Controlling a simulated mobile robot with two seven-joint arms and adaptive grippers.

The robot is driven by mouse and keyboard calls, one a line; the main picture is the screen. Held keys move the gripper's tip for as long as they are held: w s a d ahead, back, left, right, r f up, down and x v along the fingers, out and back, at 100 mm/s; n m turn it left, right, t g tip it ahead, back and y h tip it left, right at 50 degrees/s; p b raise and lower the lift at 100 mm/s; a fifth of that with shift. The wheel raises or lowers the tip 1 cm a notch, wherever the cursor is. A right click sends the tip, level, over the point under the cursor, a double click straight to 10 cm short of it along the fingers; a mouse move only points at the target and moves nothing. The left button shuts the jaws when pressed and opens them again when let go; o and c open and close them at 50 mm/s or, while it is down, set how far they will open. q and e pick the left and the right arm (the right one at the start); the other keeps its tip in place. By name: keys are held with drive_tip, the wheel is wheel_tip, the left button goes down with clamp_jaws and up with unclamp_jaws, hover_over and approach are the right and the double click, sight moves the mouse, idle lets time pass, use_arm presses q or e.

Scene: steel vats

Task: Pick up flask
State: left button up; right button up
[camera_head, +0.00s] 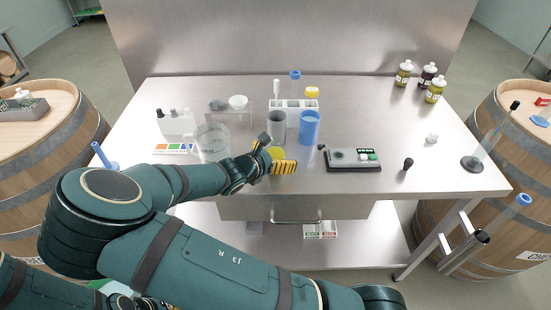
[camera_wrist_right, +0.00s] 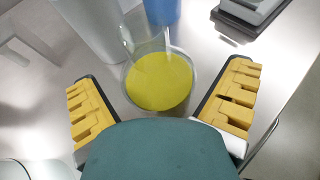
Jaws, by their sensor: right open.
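The flask (camera_wrist_right: 158,82) is clear glass with yellow-green liquid in its round base. It stands on the steel table; in the head view its yellow liquid (camera_head: 277,153) shows partly behind my right gripper (camera_head: 272,155). My right gripper is open, with its yellow-padded fingers (camera_wrist_right: 163,92) on either side of the flask in the right wrist view. A gap shows between each finger and the glass. My left gripper (camera_head: 150,302) shows only as a small dark and yellow part at the bottom edge, mostly hidden by my arm.
A grey cylinder (camera_head: 276,124) and a blue beaker (camera_head: 310,127) stand just behind the flask. A large glass beaker (camera_head: 212,142) is to its left. A black-and-grey device (camera_head: 352,159) lies to the right. Several bottles (camera_head: 404,73) stand at the back right. The table's front edge is close.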

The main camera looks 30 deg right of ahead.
drive_tip(key=c, duration=1.4)
drive_tip(key=shift+r, duration=0.25)
